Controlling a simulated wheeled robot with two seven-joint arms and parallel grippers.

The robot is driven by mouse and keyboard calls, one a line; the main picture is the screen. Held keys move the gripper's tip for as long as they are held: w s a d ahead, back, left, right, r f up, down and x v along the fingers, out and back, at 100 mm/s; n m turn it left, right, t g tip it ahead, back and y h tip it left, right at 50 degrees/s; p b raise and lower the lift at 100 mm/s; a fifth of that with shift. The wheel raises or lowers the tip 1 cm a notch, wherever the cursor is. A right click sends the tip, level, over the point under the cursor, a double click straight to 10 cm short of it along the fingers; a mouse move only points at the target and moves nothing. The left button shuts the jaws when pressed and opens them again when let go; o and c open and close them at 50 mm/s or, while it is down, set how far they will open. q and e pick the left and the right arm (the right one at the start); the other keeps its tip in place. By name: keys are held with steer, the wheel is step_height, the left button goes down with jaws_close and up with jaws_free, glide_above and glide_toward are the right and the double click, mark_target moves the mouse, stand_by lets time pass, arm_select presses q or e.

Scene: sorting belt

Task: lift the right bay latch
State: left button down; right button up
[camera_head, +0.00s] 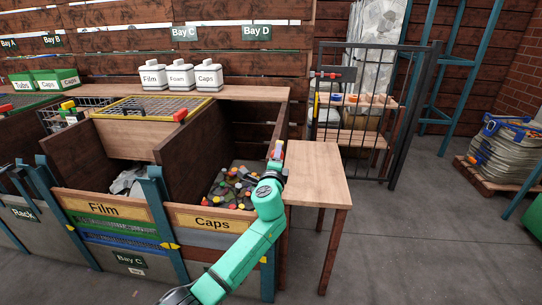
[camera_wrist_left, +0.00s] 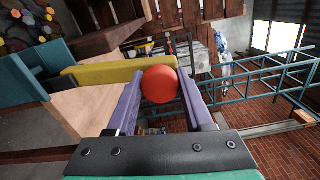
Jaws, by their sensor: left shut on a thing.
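The right bay latch shows in the left wrist view as a yellow bar (camera_wrist_left: 98,73) with a round red knob (camera_wrist_left: 159,85) at its end. My left gripper (camera_wrist_left: 160,78) has its two purple fingers on either side of the red knob and is shut on it. In the head view my left gripper (camera_head: 277,152) is at the right wall of the Caps bay (camera_head: 210,219), by the wooden side table. The gripper and arm largely hide the latch there. My right gripper is not in view.
A wooden side table (camera_head: 316,172) with a bare top stands just right of my left arm. Loose coloured caps (camera_head: 234,186) lie in the Caps bay. The Film bay (camera_head: 103,208) is to its left. A black barred gate (camera_head: 360,115) stands behind the table.

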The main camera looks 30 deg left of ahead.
arm_select(q)
steer(key=shift+w+d, duration=0.1)
steer(key=shift+d, duration=0.2)
steer(key=shift+c, duration=1.5)
jaws_free()
steer(key=shift+f, duration=0.1)
steer(key=v, duration=1.4)
steer(key=shift+s+b, duration=0.3)
steer(key=shift+b, duration=0.05)
steer(key=shift+d, duration=0.15)
